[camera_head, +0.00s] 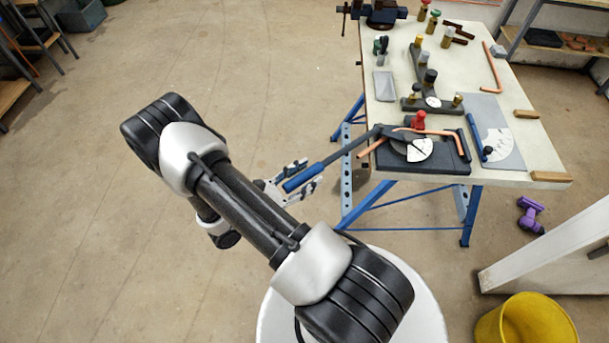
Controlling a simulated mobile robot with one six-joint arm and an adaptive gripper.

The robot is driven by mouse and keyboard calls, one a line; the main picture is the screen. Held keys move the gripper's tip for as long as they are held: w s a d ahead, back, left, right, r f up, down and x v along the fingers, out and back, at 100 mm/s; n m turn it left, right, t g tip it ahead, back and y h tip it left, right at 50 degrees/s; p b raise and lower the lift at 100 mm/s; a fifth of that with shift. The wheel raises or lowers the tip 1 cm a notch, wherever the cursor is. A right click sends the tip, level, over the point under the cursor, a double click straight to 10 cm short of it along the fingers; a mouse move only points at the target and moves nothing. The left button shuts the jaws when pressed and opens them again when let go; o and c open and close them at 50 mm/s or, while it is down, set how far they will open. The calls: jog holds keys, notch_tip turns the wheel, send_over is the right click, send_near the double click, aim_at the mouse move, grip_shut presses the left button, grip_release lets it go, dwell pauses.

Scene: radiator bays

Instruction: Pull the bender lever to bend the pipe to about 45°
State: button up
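The pipe bender is a dark block (450,161) with a white angle dial (419,150) at the near edge of the workbench. A copper pipe (433,132) lies across it beside a red knob (418,120); another copper length (371,149) shows at the block's left, and its link with the first is hidden. The lever (350,148) reaches left past the bench edge and ends in a blue handle (303,178). My gripper (303,177) is at the handle, with a finger showing on either side. Whether the fingers press on it cannot be told.
The workbench (472,75) carries a black fixture (421,83), a bent copper pipe (491,67) and a grey angle plate (508,147). Blue trestle legs (372,206) stand under it. A yellow bucket (527,322) and purple tool (530,214) are at right.

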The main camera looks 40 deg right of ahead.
grip_shut()
jog(key=shift+s, duration=0.1)
dwell(0.7)
